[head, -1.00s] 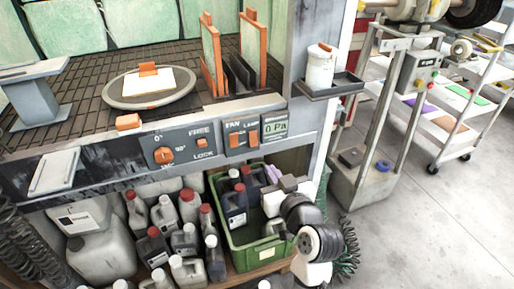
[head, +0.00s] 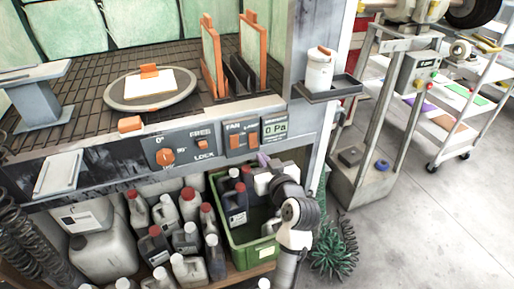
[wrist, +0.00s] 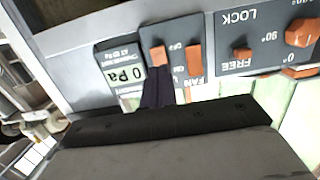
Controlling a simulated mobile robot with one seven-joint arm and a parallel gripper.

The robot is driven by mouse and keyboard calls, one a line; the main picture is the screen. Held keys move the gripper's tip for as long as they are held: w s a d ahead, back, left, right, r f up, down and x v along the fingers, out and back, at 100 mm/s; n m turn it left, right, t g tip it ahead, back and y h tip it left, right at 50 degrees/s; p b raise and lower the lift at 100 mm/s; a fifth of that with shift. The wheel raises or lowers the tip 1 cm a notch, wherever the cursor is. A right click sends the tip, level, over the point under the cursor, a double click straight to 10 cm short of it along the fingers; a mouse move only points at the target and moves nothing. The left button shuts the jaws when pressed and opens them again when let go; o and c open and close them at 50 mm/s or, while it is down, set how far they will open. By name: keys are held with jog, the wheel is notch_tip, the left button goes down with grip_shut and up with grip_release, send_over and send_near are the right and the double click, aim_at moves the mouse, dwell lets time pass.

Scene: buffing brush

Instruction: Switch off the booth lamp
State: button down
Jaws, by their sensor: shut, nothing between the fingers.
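The lamp switch (head: 253,139) is an orange rocker on the grey front panel, right of the orange fan switch (head: 235,141). In the wrist view, which is upside down, the lamp switch (wrist: 158,56) is left of the fan switch (wrist: 194,58). My gripper (wrist: 158,78) is shut and empty. Its dark fingertips are right at the lamp switch and overlap its near end, so I cannot tell whether they touch. In the head view my gripper (head: 263,159) is just below the panel. The lamp itself is not in view.
A pressure display (head: 275,128) reading 0 Pa sits right of the switches. An orange knob (head: 165,156) and a small lock switch (head: 202,145) are to the left. A green crate (head: 240,258) and several bottles stand below the panel. A shelf with a white jar (head: 319,70) juts out at right.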

aim_at(253, 145)
jog(key=p+x, duration=0.1)
jog(key=x, duration=0.4)
jog(key=shift+w, duration=0.1)
jog(key=shift+f, duration=0.15)
jog(key=b, duration=0.2)
jog(key=shift+w+f+t+b, duration=0.2)
jog(key=shift+f+t+b, duration=0.1)
jog(key=shift+f+b, duration=0.1)
jog(key=t+b, duration=0.1)
jog(key=b, duration=0.5)
jog(key=shift+w+a+t+y, duration=0.2)
jog(key=shift+t+y, duration=0.2)
jog(key=shift+r+p, duration=0.4)
jog(key=shift+p, duration=0.05)
jog(key=shift+f, duration=0.15)
